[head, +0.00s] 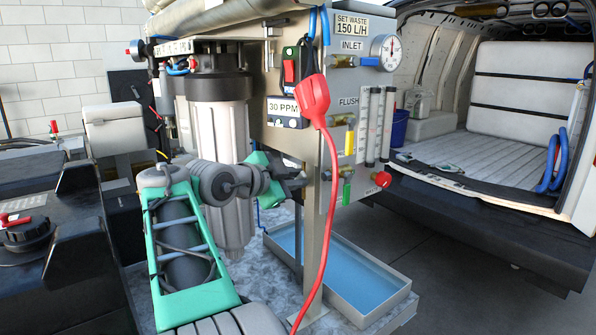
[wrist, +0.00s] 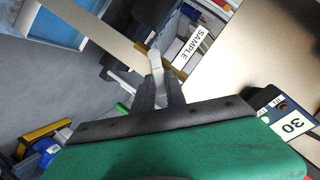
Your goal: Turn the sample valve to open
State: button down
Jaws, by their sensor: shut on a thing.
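In the wrist view the sample valve shows as a brass body (wrist: 173,71) beside a white label reading SAMPLE (wrist: 189,47). A pale grey lever (wrist: 155,60) stands at it, between the tips of my gripper (wrist: 158,82). The dark fingers are shut on this lever. In the head view my gripper (head: 292,183) reaches the left side of the steel panel post. The sample valve cannot be made out there, and its lever's exact angle is unclear.
A red plug and cable (head: 314,95) hang down the panel front near my gripper. A clear filter housing (head: 219,150) stands left of it. A blue-bottomed tray (head: 385,305) lies below. Yellow and green valve handles (head: 349,142) and a red knob (head: 383,179) sit to the right.

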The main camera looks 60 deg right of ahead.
jog(key=shift+w+d+r+n+g+y+p, duration=0.2)
jog(key=shift+w+n+g+y+p, duration=0.55)
jog(key=shift+p, duration=1.45)
jog(key=shift+w+d+r+n+g+y+p, duration=0.1)
jog(key=shift+w+d+r+n+g+p, duration=0.15)
jog(key=shift+n+p, duration=1.5)
jog(key=shift+w+d+r+n+g+y+p, duration=0.2)
jog(key=shift+w+n+g+y+p, duration=0.3)
jog(key=shift+p, duration=2.2)
jog(key=shift+s+f, duration=0.1)
jog(key=shift+s, duration=0.05)
jog(key=c, duration=1.4)
grip_release()
jog(key=shift+o, duration=0.2)
